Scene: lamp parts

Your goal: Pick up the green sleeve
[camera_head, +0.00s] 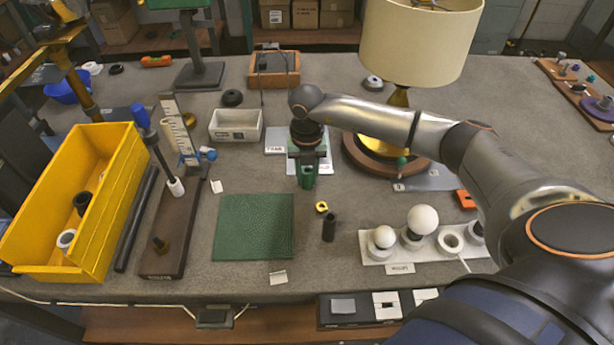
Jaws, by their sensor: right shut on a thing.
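The green sleeve (308,177) is a small upright cylinder near the middle of the bench, at the front edge of a pale plate. My right gripper (307,160) points down from above and is shut on the sleeve. The wrist and jaws cover the sleeve's upper part. I cannot tell whether its lower end touches the surface or hangs just above it. My left gripper is not in view.
A lamp with a cream shade (418,40) stands close to my right forearm. A green mat (254,228), a black cylinder (329,228), a yellow ring (321,207) and a white bulb holder (375,253) lie nearer. A yellow bin (112,215) stands left. A small white tray (236,125) is beside the gripper.

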